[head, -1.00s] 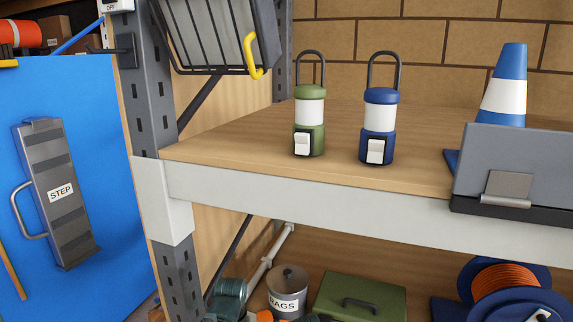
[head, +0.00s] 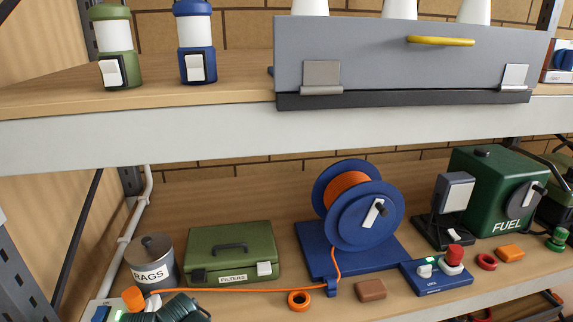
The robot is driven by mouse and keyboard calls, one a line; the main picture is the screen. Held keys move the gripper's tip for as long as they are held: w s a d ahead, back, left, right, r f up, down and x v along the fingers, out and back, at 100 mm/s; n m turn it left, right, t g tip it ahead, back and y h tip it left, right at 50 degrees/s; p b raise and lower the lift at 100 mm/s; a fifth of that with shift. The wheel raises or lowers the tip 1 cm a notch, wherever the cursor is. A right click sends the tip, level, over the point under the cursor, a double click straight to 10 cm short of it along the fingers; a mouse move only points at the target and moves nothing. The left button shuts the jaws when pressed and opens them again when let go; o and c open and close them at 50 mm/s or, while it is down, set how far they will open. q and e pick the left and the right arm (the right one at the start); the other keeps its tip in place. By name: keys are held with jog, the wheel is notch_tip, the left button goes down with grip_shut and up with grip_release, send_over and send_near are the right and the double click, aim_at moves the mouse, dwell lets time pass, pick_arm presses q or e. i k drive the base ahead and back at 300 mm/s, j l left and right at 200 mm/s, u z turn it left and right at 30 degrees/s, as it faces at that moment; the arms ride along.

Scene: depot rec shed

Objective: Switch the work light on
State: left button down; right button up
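What looks like the work light (head: 455,195), a lamp with a pale grey rectangular panel on a dark stand, stands on the lower shelf at the right. A small white switch (head: 453,235) shows low on its stand. I cannot tell which way it is set. The panel shows no clear glow. Neither of my grippers is in view.
The fuel can (head: 495,190) stands close behind the lamp. A blue box (head: 437,278) with a white switch and red knob lies in front. Left are a blue cable reel (head: 350,230), green filters box (head: 205,245) and rags tin (head: 152,258). Lanterns (head: 196,45) stand above.

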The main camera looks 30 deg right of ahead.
aim_at(452, 234)
jog(key=z, duration=2.2)
